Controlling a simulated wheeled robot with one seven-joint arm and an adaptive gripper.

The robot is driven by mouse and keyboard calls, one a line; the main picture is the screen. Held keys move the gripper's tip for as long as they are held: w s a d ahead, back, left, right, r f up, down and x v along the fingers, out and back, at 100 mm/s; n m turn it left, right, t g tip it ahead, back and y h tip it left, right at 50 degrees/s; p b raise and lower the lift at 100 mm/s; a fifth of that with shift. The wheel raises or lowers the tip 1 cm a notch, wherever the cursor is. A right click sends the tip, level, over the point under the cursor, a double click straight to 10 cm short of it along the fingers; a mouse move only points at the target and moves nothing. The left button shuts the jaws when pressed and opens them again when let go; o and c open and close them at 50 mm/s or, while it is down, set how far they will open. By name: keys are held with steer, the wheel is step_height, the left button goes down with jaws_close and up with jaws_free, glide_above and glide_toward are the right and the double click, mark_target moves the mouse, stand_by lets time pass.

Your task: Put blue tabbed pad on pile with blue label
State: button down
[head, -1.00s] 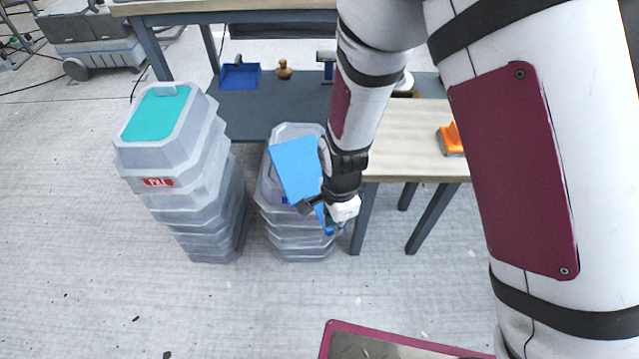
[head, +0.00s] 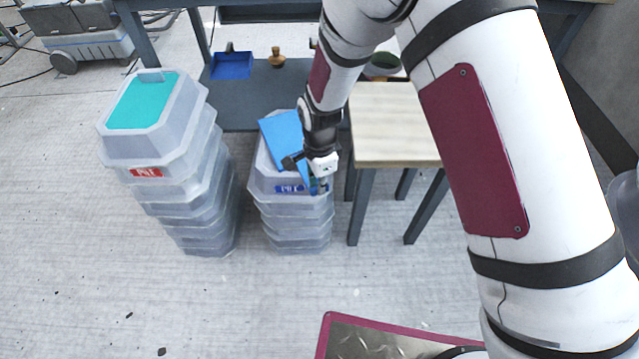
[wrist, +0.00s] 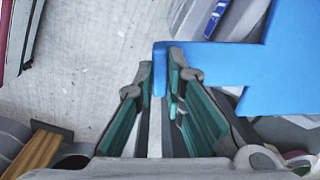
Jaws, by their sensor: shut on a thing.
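The blue tabbed pad (head: 284,134) is a flat blue sheet with a narrow tab. My gripper (head: 318,184) is shut on the tab. In the wrist view the tab sits between the fingertips (wrist: 161,75), and the wide part of the pad (wrist: 285,60) extends to the right. The pad is over the top of the grey pile with the blue label (head: 289,188); I cannot tell whether it touches the top. It looks slanted and covers part of that top. The blue label also shows in the wrist view (wrist: 214,20).
A taller grey pile with a red label (head: 146,172) stands to the left, a teal pad (head: 143,101) on its top. A wooden-topped table (head: 395,125) stands close on the right. A blue tray (head: 232,65) and wooden knob (head: 277,60) are on the shelf behind.

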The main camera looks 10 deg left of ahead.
steer(key=c, duration=1.7)
jaws_free()
steer(key=shift+o, duration=0.2)
step_height(320, 180, up, 12)
steer(key=p, duration=0.3)
steer(key=shift+r, duration=0.2)
